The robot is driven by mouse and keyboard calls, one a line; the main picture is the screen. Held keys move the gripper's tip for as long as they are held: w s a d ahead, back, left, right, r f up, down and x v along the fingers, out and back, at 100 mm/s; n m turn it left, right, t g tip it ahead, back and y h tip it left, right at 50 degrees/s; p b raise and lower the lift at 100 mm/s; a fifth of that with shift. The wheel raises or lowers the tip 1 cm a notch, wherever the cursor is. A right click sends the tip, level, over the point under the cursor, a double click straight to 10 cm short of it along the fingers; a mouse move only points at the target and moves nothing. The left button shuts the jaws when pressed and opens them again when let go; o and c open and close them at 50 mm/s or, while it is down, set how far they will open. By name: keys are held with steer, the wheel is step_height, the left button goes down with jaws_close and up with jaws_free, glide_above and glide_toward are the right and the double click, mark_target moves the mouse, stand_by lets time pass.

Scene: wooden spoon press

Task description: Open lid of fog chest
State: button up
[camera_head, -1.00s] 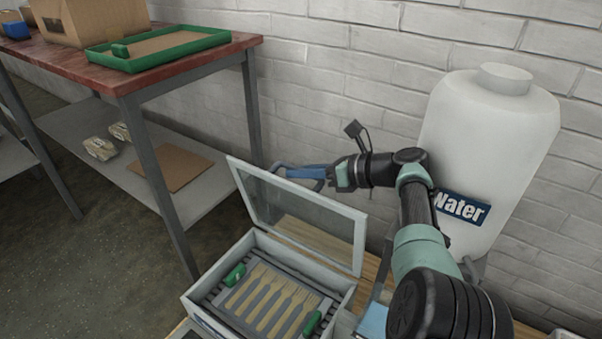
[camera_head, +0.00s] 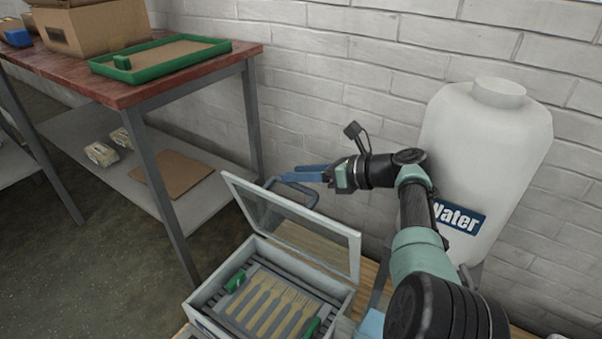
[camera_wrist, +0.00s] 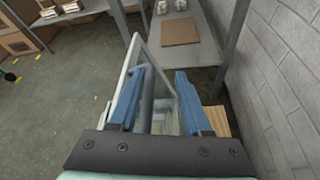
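The fog chest (camera_head: 342,310) is a pale box on the wooden bench, with its glass-paned lid (camera_head: 290,228) standing raised and tilted up along the back. Inside, several wooden utensils (camera_head: 266,302) lie on a grey rack with green grips at its ends. A dark curved handle (camera_head: 308,192) shows by the lid's top edge. My gripper (camera_head: 292,173) is just above and behind that edge, its blue fingers spread. The wrist view shows the fingers (camera_wrist: 162,74) apart, with the lid's frame (camera_wrist: 134,55) beside the left finger. I cannot tell whether they touch the handle.
A white water tank (camera_head: 490,150) stands right of my arm, against the brick wall. A red-topped table (camera_head: 125,88) with a green tray (camera_head: 160,58) and cardboard box (camera_head: 95,25) is at the left. Open floor (camera_head: 90,240) lies left of the chest.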

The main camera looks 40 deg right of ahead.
step_height(320, 180, up, 8)
steer(key=p, duration=0.5)
stand_by(0.4)
